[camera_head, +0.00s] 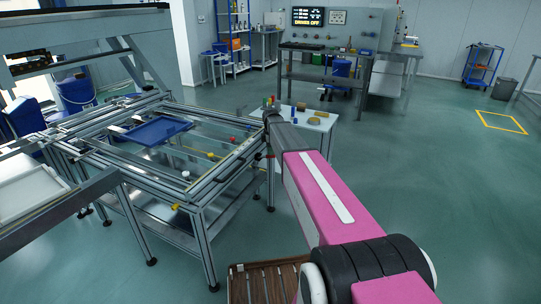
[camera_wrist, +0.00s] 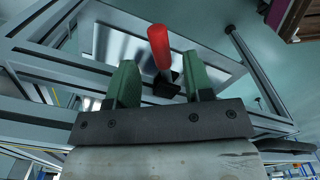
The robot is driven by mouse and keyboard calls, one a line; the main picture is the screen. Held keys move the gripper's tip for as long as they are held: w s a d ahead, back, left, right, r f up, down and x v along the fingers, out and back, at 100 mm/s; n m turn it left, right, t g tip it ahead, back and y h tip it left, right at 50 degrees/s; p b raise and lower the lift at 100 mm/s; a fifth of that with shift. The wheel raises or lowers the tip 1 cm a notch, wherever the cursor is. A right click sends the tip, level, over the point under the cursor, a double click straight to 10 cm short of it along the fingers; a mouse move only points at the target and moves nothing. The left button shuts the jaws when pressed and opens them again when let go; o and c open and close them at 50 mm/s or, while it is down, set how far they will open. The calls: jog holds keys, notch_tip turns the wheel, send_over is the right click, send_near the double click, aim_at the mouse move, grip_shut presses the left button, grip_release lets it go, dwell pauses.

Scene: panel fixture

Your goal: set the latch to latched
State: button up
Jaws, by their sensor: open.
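The latch shows in the wrist view as a red handle (camera_wrist: 160,48) on a dark base, in front of a pale panel framed by aluminium profiles. The handle lies between the two green fingers of my gripper (camera_wrist: 160,62), with a gap on each side. The fingers are apart and hold nothing. I cannot tell from this view whether the latch is latched. In the head view my arm reaches to the right edge of the panel fixture (camera_head: 205,212), and the arm's end hides the handle.
A blue tray (camera_head: 157,131) lies on the fixture's left part. A small white table (camera_head: 318,124) with small parts stands just behind my arm's end.

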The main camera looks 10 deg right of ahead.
jog(key=shift+f, duration=1.7)
grip_shut()
jog(key=shift+s, duration=0.2)
jog(key=s+a+m, duration=0.4)
jog(key=s+m, duration=0.1)
jog(key=m, duration=0.9)
jog(key=shift+s, duration=0.15)
jog(key=shift+a, duration=0.1)
